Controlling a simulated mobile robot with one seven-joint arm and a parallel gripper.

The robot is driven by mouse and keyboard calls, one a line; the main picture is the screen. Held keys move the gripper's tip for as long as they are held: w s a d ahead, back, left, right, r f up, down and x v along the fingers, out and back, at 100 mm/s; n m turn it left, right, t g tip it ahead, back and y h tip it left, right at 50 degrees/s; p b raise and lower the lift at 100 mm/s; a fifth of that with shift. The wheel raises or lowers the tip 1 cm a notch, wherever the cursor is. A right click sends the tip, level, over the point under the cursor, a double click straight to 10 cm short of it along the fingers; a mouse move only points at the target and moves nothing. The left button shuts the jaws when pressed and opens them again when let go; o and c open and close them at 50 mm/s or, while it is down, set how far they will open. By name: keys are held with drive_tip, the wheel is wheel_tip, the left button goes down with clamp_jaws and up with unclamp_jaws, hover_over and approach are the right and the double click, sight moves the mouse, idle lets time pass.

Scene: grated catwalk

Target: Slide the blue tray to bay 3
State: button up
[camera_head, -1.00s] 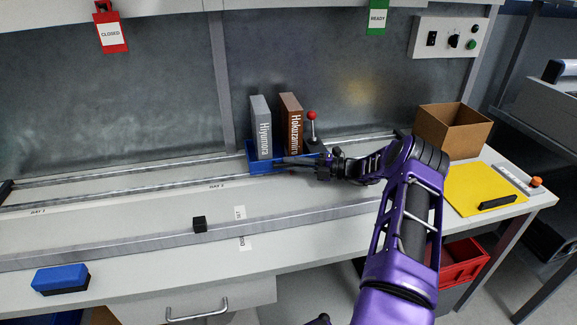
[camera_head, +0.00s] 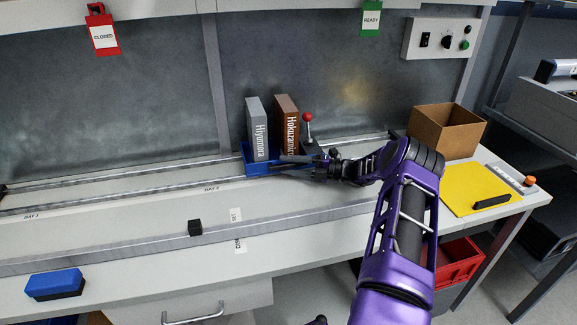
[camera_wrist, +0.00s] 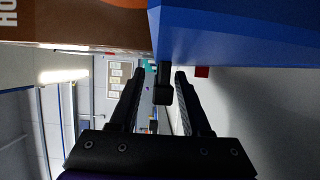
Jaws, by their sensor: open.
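The blue tray (camera_head: 258,169) sits between the rails at the back of the bench. It carries an upright grey box (camera_head: 257,130) and an upright brown box (camera_head: 287,125). My gripper (camera_head: 286,165) is open at the tray's right end. In the wrist view, the tray's blue wall (camera_wrist: 235,35) fills the top right. A small black knob (camera_wrist: 163,92) appears between the open fingers (camera_wrist: 160,74), apparently unclamped. A label reading BAY 2 (camera_head: 212,189) is in front of the rails. Another bay label (camera_head: 31,215) lies far left, its number unclear.
A red-knobbed lever (camera_head: 307,122) stands behind my gripper. A cardboard box (camera_head: 445,131) and yellow mat (camera_head: 478,187) are right. The track left of the tray looks clear.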

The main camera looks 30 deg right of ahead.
drive_tip(key=v, duration=0.7)
drive_tip(key=shift+d, duration=0.15)
